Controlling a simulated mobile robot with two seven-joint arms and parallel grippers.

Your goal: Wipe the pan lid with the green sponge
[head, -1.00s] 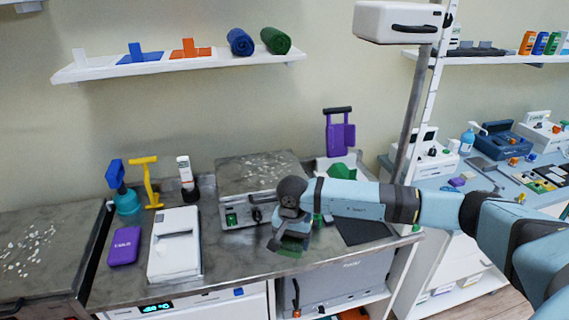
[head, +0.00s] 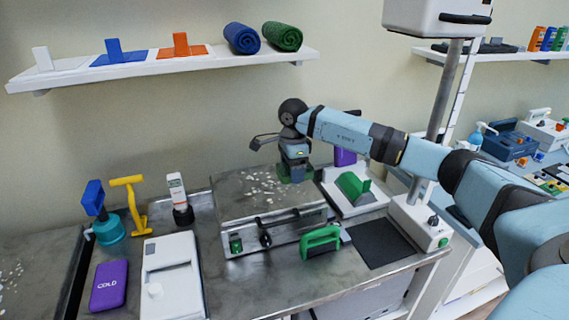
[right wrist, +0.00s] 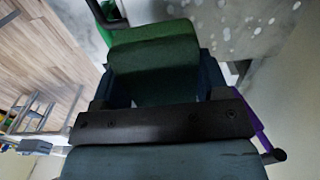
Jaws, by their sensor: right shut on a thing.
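The pan lid (head: 245,203) is a grey, marbled flat top on a low metal unit, with white specks scattered over its back and middle. My right gripper (head: 296,168) is shut on the green sponge (head: 290,176), pointing down at the lid's back right corner. In the right wrist view the sponge (right wrist: 155,50) sits between the fingers, with part of the speckled lid (right wrist: 225,25) beyond it. Whether the sponge touches the lid, I cannot tell. My left gripper is not in view.
A green-handled item (head: 321,242) stands before the unit's front right. A white tray with a green block (head: 352,186) and a dark mat (head: 381,243) lie to the right. A white device (head: 172,280) and purple cold pack (head: 109,286) lie left. The front counter (head: 275,283) is clear.

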